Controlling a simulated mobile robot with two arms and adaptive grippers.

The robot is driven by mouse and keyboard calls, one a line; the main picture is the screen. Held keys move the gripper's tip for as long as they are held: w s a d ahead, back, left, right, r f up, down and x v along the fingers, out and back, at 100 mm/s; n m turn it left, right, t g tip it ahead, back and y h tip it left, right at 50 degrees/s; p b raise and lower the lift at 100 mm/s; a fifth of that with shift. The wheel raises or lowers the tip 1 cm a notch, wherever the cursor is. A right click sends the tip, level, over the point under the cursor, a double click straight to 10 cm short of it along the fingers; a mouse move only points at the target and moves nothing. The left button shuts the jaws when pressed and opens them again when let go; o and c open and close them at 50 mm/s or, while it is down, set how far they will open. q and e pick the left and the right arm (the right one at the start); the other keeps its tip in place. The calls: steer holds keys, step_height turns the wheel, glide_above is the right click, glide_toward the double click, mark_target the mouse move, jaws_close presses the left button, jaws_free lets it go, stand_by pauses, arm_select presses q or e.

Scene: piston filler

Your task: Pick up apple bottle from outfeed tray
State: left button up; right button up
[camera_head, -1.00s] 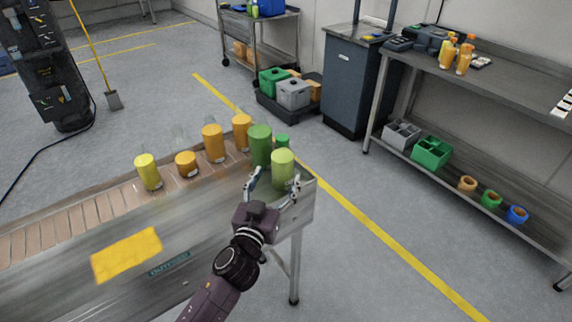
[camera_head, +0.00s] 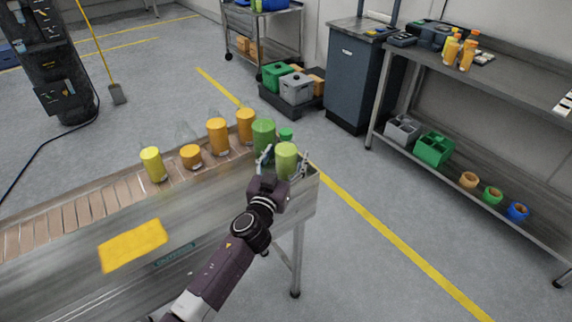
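A light green bottle (camera_head: 286,162), which I take to be the apple bottle, stands upright at the right end of the outfeed tray (camera_head: 215,215). My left gripper (camera_head: 285,160) is open, with one finger on each side of this bottle. Small gaps seem to show between the fingers and the bottle; I cannot tell whether either finger touches it. A darker green bottle (camera_head: 264,136) stands just behind the left finger. My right gripper is not in view.
Orange bottles (camera_head: 218,137), a yellow bottle (camera_head: 153,165) and a green cap (camera_head: 286,134) behind the bottle line the tray. A shelf bench (camera_head: 500,84) stands at right, with open floor between.

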arm_select(q)
steer(key=c, duration=1.5)
steer(key=shift+r, duration=0.1)
